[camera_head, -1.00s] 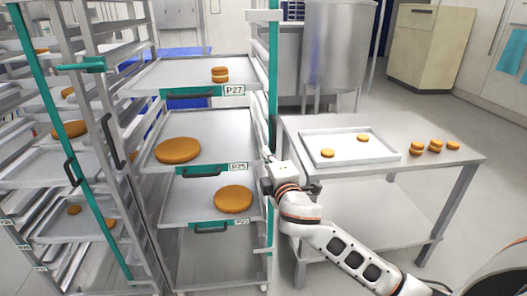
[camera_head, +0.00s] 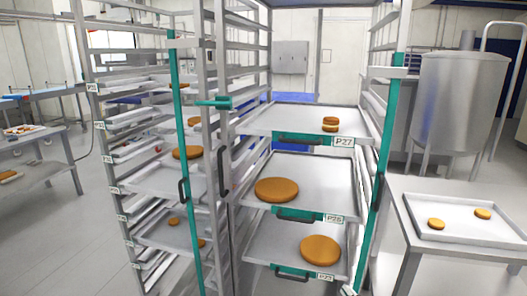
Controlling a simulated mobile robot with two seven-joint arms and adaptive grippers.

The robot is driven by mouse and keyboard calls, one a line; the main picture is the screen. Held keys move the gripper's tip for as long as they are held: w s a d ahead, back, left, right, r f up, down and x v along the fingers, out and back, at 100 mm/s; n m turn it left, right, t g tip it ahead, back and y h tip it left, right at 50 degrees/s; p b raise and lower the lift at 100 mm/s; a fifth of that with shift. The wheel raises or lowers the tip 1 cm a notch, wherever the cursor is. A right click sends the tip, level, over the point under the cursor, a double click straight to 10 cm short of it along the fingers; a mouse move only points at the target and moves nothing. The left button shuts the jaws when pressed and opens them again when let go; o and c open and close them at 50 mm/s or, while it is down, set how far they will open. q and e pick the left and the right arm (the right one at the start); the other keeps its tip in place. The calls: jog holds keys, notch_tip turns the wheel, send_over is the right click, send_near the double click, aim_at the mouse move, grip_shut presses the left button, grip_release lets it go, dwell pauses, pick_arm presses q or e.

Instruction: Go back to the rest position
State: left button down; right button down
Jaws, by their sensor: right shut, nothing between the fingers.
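Only a small tip of my right gripper (camera_head: 348,290) shows at the bottom edge, just right of the lowest tray of the near rack. It is shut with nothing in it, and the rest of the arm is out of the picture. My left gripper is not in view. The near rack holds a top tray (camera_head: 262,122) with a small stack of rounds (camera_head: 330,124). A middle tray (camera_head: 322,174) carries a large round (camera_head: 277,190). A lower tray (camera_head: 266,246) carries another large round (camera_head: 320,250).
A second rack with a green upright (camera_head: 183,120) stands left, holding trays with rounds. At right a table (camera_head: 397,245) bears a tray (camera_head: 452,207) with two small rounds. A steel vat (camera_head: 460,100) stands behind. Open floor (camera_head: 60,245) lies at left.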

jog(key=s+a+f+m+g+y, duration=0.1)
jog(key=s+f+m, duration=0.3)
jog(key=s+f, duration=0.5)
jog(key=s+a+f+m+g, duration=0.2)
jog(key=s+f+m, duration=0.2)
jog(key=s+f, duration=0.5)
jog(key=s, duration=0.4)
jog(key=shift+s+a+f+m+g+y, duration=0.25)
jog(key=shift+s+m+g+y, duration=0.05)
jog(key=shift+y, duration=0.1)
